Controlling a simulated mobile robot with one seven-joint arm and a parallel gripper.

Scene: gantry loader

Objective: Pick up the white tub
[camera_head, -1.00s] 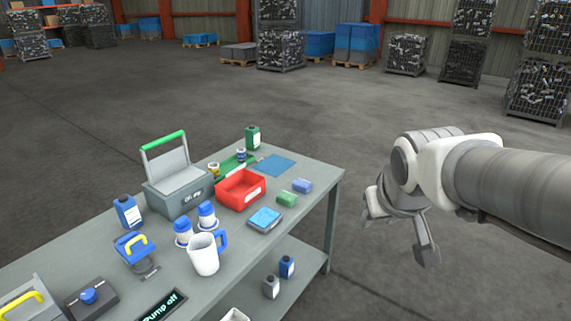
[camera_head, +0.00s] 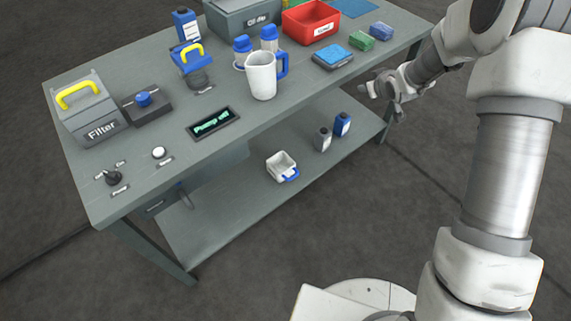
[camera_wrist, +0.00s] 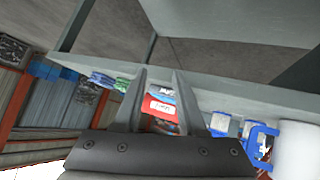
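The white tub (camera_head: 282,163) is a small open container with a blue handle on its front right side. It stands on the lower shelf (camera_head: 232,203) of the workbench in the head view. My gripper (camera_head: 380,98) is right of the tub and higher, beside the bench's right end, apart from it. In the wrist view my gripper (camera_wrist: 160,72) has its two fingers spread with nothing between them. I cannot make out the tub in the wrist view.
The bench top (camera_head: 215,155) overhangs the shelf. A grey bottle (camera_head: 322,139) and a blue bottle (camera_head: 342,124) stand on the shelf right of the tub. A bench leg (camera_head: 386,125) is near my gripper. A white jug (camera_head: 262,77) stands above. The floor in front is clear.

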